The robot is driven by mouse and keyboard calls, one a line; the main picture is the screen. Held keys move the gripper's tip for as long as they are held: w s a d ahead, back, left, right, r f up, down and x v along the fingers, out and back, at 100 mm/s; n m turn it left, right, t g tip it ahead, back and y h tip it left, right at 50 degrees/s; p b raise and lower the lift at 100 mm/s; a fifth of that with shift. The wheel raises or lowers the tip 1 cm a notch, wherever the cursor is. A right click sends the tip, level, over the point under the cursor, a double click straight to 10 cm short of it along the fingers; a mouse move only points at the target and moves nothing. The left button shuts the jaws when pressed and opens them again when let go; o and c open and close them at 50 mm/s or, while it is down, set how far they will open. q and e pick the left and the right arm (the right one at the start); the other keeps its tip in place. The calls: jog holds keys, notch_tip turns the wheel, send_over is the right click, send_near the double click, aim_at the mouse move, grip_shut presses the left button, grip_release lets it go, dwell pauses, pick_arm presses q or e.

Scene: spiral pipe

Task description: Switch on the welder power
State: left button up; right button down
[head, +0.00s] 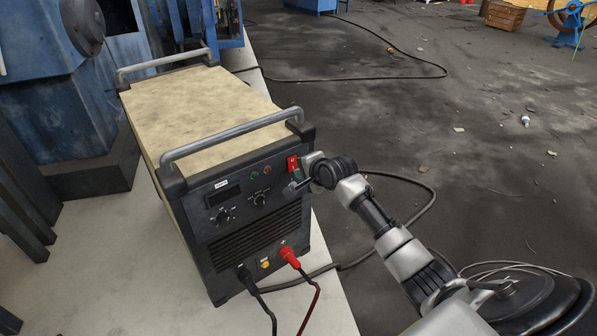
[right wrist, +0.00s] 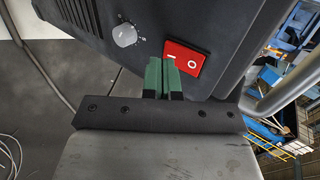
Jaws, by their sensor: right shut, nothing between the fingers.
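The welder (head: 205,105) is a boxy machine with a tan top, a black front panel and two grey handles. Its red power switch (head: 292,164) is at the upper right of the front panel. In the right wrist view the red switch (right wrist: 184,57) shows I and O marks. My right gripper (head: 292,186) is at the panel just by the switch. In the right wrist view its green fingers (right wrist: 163,62) are shut with nothing between them, and their tips are at the switch's lower edge. I cannot tell whether they touch it. My left gripper is not in view.
Below the switch are knobs (head: 260,199), a vent and black and red cable plugs (head: 289,256). The welder stands on a pale slab (head: 335,300). A cable (head: 425,205) lies on the dark floor to the right. Blue machinery (head: 60,110) stands at left.

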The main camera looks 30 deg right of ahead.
jog(key=shift+w+a+f, duration=0.1)
jog(key=shift+w+f, duration=0.05)
jog(key=shift+w, duration=0.75)
jog(key=shift+w, duration=0.1)
jog(key=shift+r+p, duration=0.85)
jog(key=shift+p, duration=0.2)
